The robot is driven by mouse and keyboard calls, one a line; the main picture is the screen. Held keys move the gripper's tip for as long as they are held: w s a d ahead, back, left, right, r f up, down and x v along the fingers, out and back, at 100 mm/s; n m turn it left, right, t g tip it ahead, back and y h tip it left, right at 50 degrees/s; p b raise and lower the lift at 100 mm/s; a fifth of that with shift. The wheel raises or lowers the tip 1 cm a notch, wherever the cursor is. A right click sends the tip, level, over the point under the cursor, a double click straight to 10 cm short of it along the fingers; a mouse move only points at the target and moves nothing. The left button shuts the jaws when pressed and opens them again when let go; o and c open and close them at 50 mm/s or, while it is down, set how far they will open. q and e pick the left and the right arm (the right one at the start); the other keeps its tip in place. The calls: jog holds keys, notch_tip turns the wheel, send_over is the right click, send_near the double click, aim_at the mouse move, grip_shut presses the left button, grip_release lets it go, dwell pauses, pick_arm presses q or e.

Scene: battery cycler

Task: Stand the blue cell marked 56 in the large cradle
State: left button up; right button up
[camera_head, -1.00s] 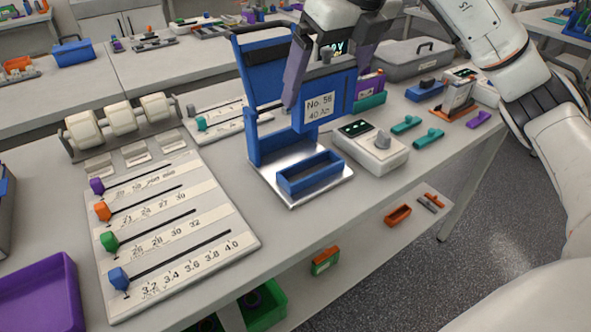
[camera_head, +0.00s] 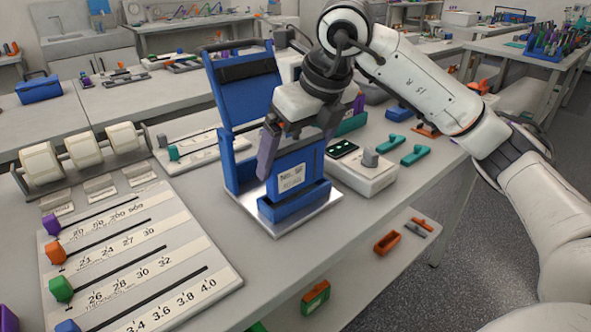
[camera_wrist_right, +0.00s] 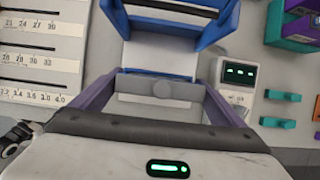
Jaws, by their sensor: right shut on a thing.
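The blue cell marked 56 (camera_head: 291,179) is upright, its white label facing the head camera. My right gripper (camera_head: 297,150) is shut on it from above, with one purple finger on each side. In the right wrist view, a grey bar with a round knob (camera_wrist_right: 163,90) lies between the fingers. The blue cradle (camera_head: 293,210) sits on a bright metal plate, with a tall blue back frame (camera_head: 245,88). The cell's lower end is behind the cradle's front wall; I cannot tell whether it touches the bottom. My left gripper is not in view.
A white box with a green display (camera_head: 360,170) stands close to the right of the cradle. A slider board (camera_head: 140,255) lies to the left, with white rollers (camera_head: 85,152) behind it. Teal pieces (camera_head: 415,154) lie further right. The table's front edge is near.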

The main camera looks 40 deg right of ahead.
aim_at(296, 168)
jog(key=shift+f, duration=1.55)
jog(key=shift+f+b, duration=0.15)
jog(key=shift+b, duration=0.15)
jog(key=o, duration=1.3)
jog(key=p+v, duration=0.1)
jog(key=v, duration=1.1)
jog(key=shift+p, duration=0.4)
